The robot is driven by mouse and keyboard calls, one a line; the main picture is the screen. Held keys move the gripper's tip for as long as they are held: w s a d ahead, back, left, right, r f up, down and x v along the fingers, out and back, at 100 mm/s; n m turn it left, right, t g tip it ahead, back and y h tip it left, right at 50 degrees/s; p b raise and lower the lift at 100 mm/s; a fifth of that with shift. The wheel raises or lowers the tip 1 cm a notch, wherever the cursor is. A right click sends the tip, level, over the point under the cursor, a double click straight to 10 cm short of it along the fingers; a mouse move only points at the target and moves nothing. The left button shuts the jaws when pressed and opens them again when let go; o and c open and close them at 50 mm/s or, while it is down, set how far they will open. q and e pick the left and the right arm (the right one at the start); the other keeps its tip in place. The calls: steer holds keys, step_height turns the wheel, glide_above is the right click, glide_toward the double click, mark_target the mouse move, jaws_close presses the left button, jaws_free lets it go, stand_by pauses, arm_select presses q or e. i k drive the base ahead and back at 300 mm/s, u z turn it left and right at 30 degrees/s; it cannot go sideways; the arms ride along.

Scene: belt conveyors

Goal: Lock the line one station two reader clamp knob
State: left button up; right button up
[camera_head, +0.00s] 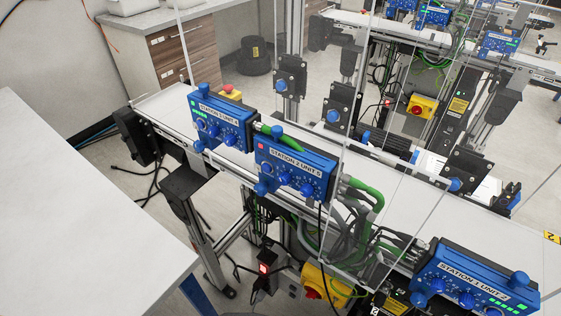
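The blue box labelled Station 2 (318,166) is mounted on the near side of the belt conveyor (170,105), in the middle of the picture. It has a red lit square, several dial knobs on its face, a blue knob on top (277,131) and another at its lower left (262,189). Blue knobs also sit on black brackets behind the belt, one at the centre (333,116) and one further left (281,85). I cannot tell which knob is the reader clamp knob, or whether it is locked. Neither of my grippers is in view.
Similar blue boxes stand at left (220,120) and lower right (470,280), both with green lights. Green and grey cables hang beside the Station 2 box. Clear panels with thin edges cross the view. A white table (70,200) fills the left; floor shows between.

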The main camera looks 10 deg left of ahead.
mark_target(259, 188)
steer(key=k, duration=1.3)
steer(key=z, duration=0.35)
steer(key=i, duration=0.5)
steer(key=z, duration=0.4)
